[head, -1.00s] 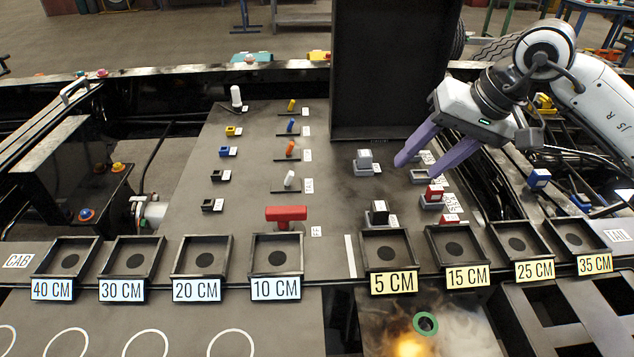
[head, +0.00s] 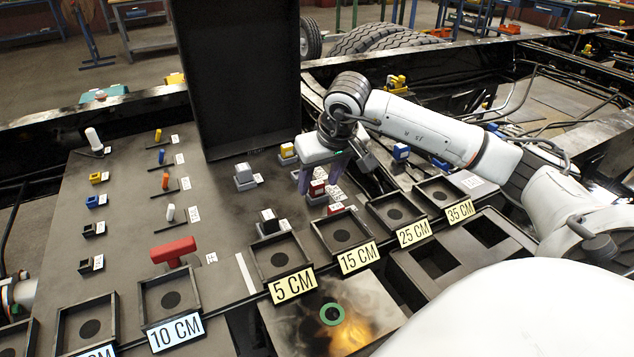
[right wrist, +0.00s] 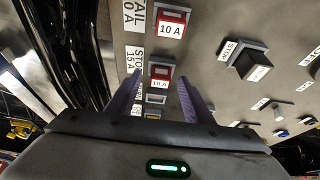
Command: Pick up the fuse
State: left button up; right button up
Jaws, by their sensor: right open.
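Two red fuses sit in grey holders on the dark panel: one (head: 316,188) by my right gripper, the other (head: 336,208) just nearer the front. In the right wrist view both read "10 A": one (right wrist: 160,73) appears between the purple fingers, the other (right wrist: 172,22) lies farther up. My right gripper (head: 320,184) is open and points down over the fuse row, with nothing visibly held. It also shows in the right wrist view (right wrist: 160,80). I cannot tell how far its fingertips are from the fuse. My left gripper is not in view.
A tall black open box (head: 240,80) stands behind the fuse row. Grey (head: 245,180) and black-and-white (head: 268,220) blocks sit to the left. Labelled trays such as 5 CM (head: 283,262) and 15 CM (head: 343,236) line the front.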

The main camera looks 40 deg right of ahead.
aim_at(319, 184)
jog(key=shift+w+f, duration=0.15)
jog(key=shift+f, duration=0.25)
jog(key=shift+c, duration=0.4)
jog(key=c, duration=1)
jog(key=shift+r, duration=0.1)
jog(key=shift+c, duration=0.2)
notch_tip(319, 184, up, 18)
jog(key=p, duration=0.1)
